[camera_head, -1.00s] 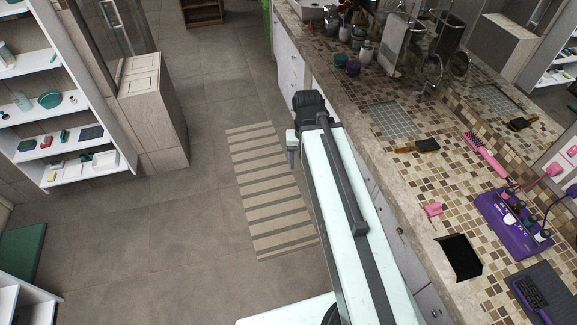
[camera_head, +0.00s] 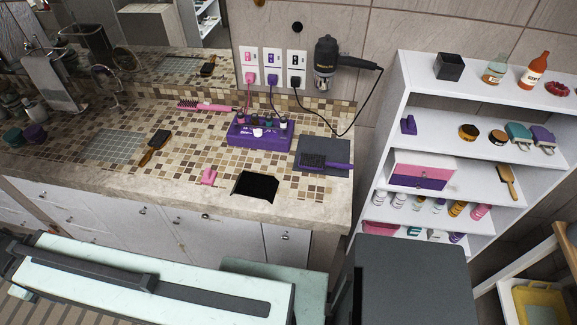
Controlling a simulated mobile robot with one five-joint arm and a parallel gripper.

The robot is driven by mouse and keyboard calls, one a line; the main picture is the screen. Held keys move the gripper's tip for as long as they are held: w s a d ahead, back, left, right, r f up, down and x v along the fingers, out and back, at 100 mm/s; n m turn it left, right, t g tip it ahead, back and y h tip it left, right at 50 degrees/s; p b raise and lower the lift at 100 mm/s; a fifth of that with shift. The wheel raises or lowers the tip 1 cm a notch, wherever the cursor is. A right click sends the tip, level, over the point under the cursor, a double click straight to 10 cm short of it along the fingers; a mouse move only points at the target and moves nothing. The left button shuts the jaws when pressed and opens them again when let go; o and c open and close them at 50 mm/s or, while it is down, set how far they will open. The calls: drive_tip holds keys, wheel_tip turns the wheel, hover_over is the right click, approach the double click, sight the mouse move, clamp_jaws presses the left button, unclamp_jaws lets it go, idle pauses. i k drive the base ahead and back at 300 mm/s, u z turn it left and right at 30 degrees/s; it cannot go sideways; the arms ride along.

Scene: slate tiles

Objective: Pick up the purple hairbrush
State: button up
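The purple hairbrush (camera_head: 340,165) lies on a dark grey mat (camera_head: 325,145) at the right end of the tiled counter. Its purple handle points right and its dark bristle head lies to the left. My arm crosses the lower left of the view, in front of the counter, and runs out at the left edge. My gripper's fingers are not in view, and the arm's visible part is well away from the hairbrush.
A purple box with bottles (camera_head: 260,130), a pink brush (camera_head: 203,107), a brown brush (camera_head: 153,148) and a black square recess (camera_head: 255,186) are on the counter. A black hair dryer (camera_head: 328,65) hangs on the wall. A white shelf unit (camera_head: 400,105) stands right.

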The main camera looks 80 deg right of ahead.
sight(305, 161)
drive_tip(key=z, duration=2.7)
drive_tip(key=k, duration=0.5)
drive_tip(key=z, duration=0.35)
drive_tip(key=i, duration=0.5)
drive_tip(key=u, duration=0.05)
